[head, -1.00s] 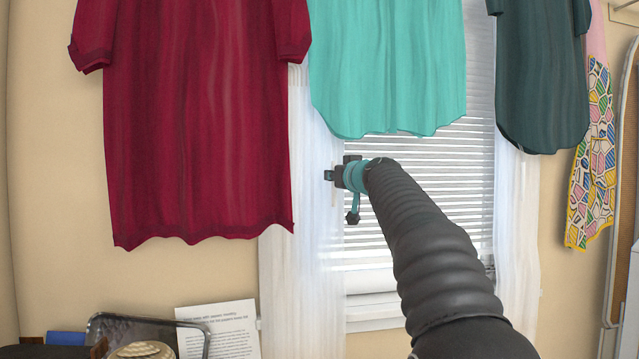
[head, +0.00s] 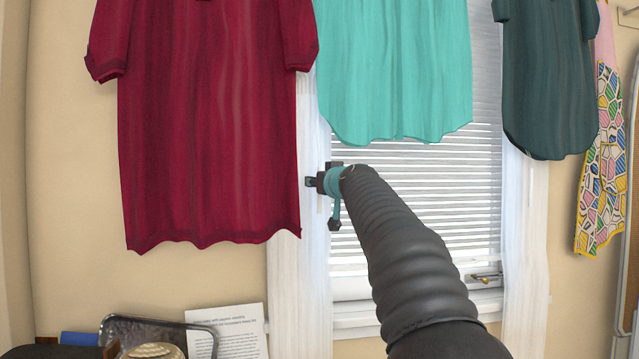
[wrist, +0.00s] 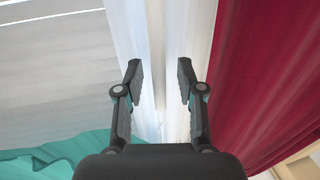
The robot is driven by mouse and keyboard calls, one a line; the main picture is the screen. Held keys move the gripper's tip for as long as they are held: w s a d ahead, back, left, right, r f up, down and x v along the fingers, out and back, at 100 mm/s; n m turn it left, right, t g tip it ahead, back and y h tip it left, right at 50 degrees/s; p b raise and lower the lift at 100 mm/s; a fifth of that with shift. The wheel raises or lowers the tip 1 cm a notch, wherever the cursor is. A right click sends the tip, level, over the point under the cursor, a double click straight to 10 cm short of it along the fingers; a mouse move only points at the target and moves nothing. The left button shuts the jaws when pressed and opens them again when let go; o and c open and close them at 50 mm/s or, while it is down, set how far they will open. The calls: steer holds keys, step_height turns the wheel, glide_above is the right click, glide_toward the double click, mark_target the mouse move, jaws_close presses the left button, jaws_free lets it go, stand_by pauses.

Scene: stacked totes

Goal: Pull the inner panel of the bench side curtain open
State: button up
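A sheer white curtain panel (head: 301,280) hangs at the left of the window, partly behind a dark red dress. My gripper (head: 313,182) is at this panel's upper part, near its window-side edge. In the wrist view my gripper (wrist: 159,82) has its two black fingers apart, with white curtain cloth (wrist: 126,22) and a pale upright strip (wrist: 157,50) seen between and beyond them. No finger visibly pinches the cloth; I cannot tell if a finger touches it. Another white curtain panel (head: 526,235) hangs at the window's right side.
The dark red dress (head: 210,150) hangs close left of my gripper. A teal garment (head: 395,75) hangs above it, and a dark green one (head: 548,85) to the right. White blinds (head: 430,200) cover the window. A tray (head: 160,330) and a paper (head: 235,325) are below left.

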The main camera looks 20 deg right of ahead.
steer(key=shift+s, duration=0.1)
steer(key=s, duration=1.2)
steer(key=shift+d, duration=0.2)
steer(key=shift+w, duration=0.1)
